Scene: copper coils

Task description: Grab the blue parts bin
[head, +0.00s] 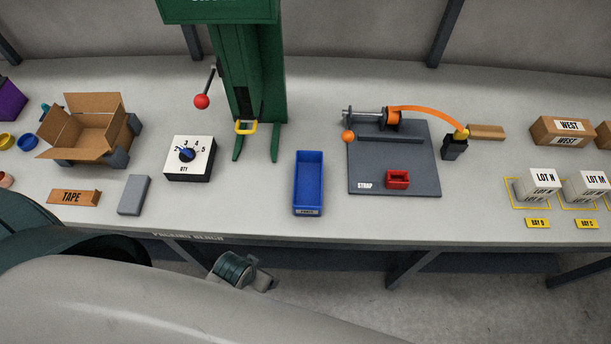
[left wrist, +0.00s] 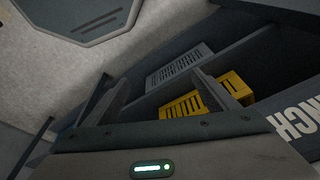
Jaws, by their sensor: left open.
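The blue parts bin (head: 308,182) is an open-topped, long rectangular box with a label on its near end. It stands upright near the front edge of the bench, and it looks empty in the head view. My left gripper (left wrist: 154,80) is open and empty in the left wrist view, facing the underside and shelf of the bench. In the head view the end of my left arm (head: 240,270) shows below the bench front, lower left of the bin and apart from it. The blue bin is not seen in the left wrist view. My right gripper is not in view.
A white dial box (head: 189,158) and grey block (head: 134,195) stand left of the bin, a green press (head: 258,80) behind it. A yellow crate (left wrist: 205,98) sits under the bench.

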